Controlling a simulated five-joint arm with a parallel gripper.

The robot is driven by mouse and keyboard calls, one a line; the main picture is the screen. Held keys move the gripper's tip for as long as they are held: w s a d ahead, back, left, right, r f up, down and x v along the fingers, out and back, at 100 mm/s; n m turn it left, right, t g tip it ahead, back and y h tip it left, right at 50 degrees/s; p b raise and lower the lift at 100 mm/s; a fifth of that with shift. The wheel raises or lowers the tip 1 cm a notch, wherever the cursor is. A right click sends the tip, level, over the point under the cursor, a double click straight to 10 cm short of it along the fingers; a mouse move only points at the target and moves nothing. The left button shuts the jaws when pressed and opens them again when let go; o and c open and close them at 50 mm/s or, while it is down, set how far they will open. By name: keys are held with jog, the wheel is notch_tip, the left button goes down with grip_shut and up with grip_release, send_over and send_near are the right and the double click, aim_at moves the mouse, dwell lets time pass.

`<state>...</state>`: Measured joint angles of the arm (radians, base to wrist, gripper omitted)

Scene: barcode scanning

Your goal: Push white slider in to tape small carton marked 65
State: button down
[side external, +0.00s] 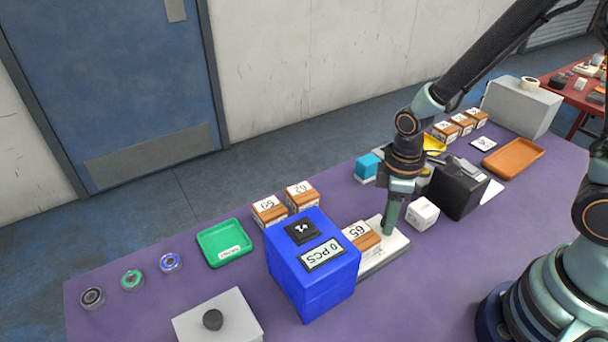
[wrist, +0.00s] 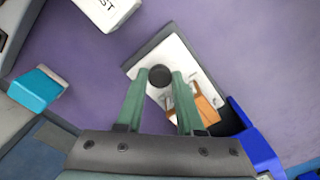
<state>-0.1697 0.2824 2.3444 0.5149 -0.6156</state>
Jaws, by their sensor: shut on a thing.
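The white slider (side external: 398,243) lies on the purple table at the right of the blue taping machine (side external: 312,275). The small carton marked 65 (side external: 361,238) sits on the slider's left part, close to the machine's side. My gripper (side external: 387,228) points down over the slider's right part. In the wrist view, its green fingers (wrist: 160,76) are on either side of the slider's dark round knob (wrist: 160,74) and are shut on it. The carton (wrist: 208,108) also shows there beside the right finger, partly hidden by it. The machine's opening is mostly hidden.
A white box (side external: 422,212) and a black scanner-like unit (side external: 459,189) stand right of my gripper. Two cartons (side external: 269,210) stand behind the machine. A green tray (side external: 224,243) is at the left, and a grey box with a dark button (side external: 218,322) is in front.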

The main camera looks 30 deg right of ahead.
aim_at(363, 233)
jog(key=a, duration=0.7)
jog(key=shift+r, duration=0.1)
jog(key=c, duration=0.5)
grip_release()
jog(key=shift+d, duration=0.1)
notch_tip(363, 233, up, 12)
